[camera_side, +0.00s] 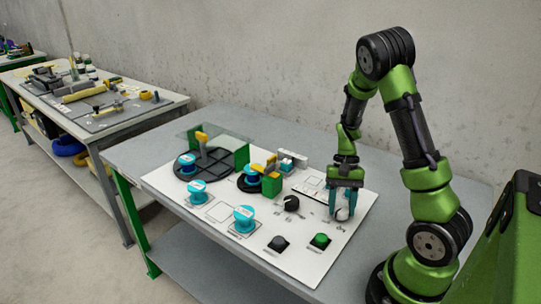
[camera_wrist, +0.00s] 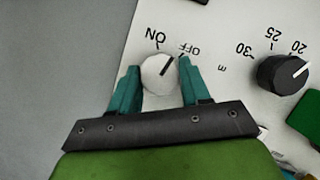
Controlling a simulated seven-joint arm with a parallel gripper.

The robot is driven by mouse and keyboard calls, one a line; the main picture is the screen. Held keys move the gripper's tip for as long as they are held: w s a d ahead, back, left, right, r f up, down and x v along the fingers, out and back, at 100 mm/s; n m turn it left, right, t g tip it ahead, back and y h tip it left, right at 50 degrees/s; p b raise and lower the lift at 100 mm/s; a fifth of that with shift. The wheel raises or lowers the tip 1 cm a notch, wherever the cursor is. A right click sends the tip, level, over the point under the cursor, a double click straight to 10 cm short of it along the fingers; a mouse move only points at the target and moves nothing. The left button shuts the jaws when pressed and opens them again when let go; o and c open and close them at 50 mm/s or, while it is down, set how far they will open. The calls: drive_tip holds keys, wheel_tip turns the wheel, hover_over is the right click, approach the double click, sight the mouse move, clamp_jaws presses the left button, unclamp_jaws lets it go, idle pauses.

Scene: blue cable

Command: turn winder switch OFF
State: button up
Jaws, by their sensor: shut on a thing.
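The winder switch is a white round knob (camera_wrist: 155,75) on the white panel, with ON and OFF printed beyond it in the wrist view. Its dark pointer line slants up and right, toward the OFF side. In the side view the knob (camera_side: 342,214) sits near the panel's right edge, partly covered by the fingers. My gripper (camera_wrist: 158,75) points down over it, with one teal finger on each side, shut on the knob. It also shows in the side view (camera_side: 342,205). The contact faces are partly hidden.
A black dial (camera_wrist: 283,74) with numbers stands to the right in the wrist view. In the side view, a green button (camera_side: 320,240) and a black switch (camera_side: 278,244) sit near the panel's front. Teal spools (camera_side: 243,218) and a winder wheel (camera_side: 205,163) lie left.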

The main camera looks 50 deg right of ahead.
drive_tip(key=shift+s+m+t, duration=0.1)
drive_tip(key=shift+m+t, duration=0.4)
drive_tip(key=shift+m, duration=1.1)
drive_tip(key=o, duration=1.1)
drive_tip(key=shift+c, duration=0.2)
drive_tip(key=shift+d+r, duration=0.1)
drive_tip(key=v, duration=1.6)
drive_tip(key=shift+s+d+r, duration=0.15)
drive_tip(key=shift+d+r, duration=0.1)
drive_tip(key=shift+d, duration=0.15)
